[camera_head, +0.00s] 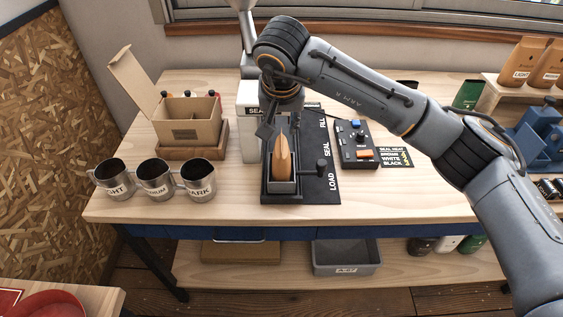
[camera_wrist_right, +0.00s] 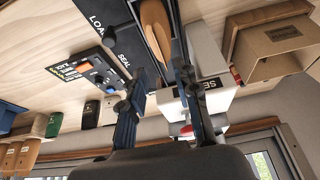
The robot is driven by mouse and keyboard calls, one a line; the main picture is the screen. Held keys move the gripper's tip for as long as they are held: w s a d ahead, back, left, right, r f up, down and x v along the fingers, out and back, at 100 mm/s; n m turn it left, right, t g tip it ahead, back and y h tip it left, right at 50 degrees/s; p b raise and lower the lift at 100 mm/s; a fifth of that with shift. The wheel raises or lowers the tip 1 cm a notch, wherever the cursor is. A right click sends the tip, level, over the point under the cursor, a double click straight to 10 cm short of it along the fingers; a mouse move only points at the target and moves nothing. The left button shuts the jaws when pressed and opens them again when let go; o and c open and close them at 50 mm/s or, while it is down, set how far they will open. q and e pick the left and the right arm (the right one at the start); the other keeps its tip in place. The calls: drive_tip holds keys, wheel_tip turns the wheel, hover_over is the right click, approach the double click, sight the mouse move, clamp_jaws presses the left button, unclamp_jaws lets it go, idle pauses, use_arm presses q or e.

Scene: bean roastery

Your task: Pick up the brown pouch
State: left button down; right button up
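The brown pouch (camera_head: 283,158) stands upright in a dark cradle (camera_head: 266,186) on the black load-seal-fill plate, on the wooden bench. In the right wrist view the pouch (camera_wrist_right: 155,26) lies ahead of my fingers, roughly in line with the gap between them. My right gripper (camera_head: 275,128) is above and just behind the pouch in the head view; its fingers show apart and empty in the right wrist view (camera_wrist_right: 159,72). I cannot tell whether a finger touches the pouch. My left gripper is not in view.
A white sealer body (camera_head: 248,120) stands left of the cradle and a lever (camera_head: 321,168) right of it. A control box (camera_head: 354,142) is farther right. Several metal mugs (camera_head: 155,180) and an open carton (camera_head: 187,122) are left. Labelled brown bags (camera_head: 522,60) stand on a right shelf.

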sight(281, 159)
drive_tip(key=x, duration=0.2)
drive_tip(key=shift+w+f, duration=0.15)
drive_tip(key=shift+f, duration=0.1)
drive_tip(key=shift+w+f+p, duration=0.1)
drive_tip(key=shift+f+p, duration=0.15)
drive_tip(key=shift+p, duration=0.25)
drive_tip(key=p+x, duration=0.1)
drive_tip(key=x, duration=0.2)
drive_tip(key=shift+w+f+p, duration=0.15)
drive_tip(key=shift+f+p, duration=0.2)
drive_tip(key=shift+p, duration=0.05)
drive_tip(key=shift+w+f, duration=0.2)
drive_tip(key=shift+f, duration=0.25)
clamp_jaws()
